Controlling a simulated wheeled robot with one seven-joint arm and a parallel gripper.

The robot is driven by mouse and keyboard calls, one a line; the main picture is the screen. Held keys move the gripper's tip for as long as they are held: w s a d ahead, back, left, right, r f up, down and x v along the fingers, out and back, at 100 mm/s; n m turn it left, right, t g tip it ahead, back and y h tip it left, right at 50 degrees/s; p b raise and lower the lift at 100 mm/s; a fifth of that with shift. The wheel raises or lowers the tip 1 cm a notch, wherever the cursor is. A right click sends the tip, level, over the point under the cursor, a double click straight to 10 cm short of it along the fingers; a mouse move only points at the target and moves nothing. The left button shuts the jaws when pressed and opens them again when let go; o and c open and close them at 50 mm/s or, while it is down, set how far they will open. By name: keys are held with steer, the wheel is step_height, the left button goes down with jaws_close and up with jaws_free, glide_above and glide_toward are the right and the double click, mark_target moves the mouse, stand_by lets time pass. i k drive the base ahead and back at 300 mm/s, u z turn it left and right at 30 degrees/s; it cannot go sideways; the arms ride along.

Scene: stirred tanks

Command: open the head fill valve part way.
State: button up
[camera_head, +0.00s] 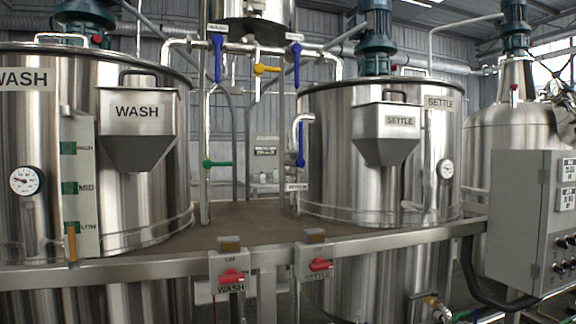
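Several lever valves sit on the pipework between the two big tanks. A left blue lever (218,60) and a right blue lever (297,65) hang down along the pipes, each under a small label too small to read. A yellow lever (267,68) lies about level between them, below the raised head vessel (253,9). A green lever (219,163) lies level on the left pipe. I cannot tell which lever is the head fill valve. My gripper is not in view.
The WASH tank (60,130) stands left and the SETTLE tank (340,150) right, each with a hopper. A steel rail (400,240) crosses in front, bearing two red-handled switches (232,276). A grey control cabinet (520,220) stands at right.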

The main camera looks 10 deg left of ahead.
mark_target(207, 164)
steer(key=u, duration=0.05)
steer(key=i, duration=0.6)
steer(key=u, duration=0.8)
steer(key=i, duration=0.45)
steer(key=u, duration=0.5)
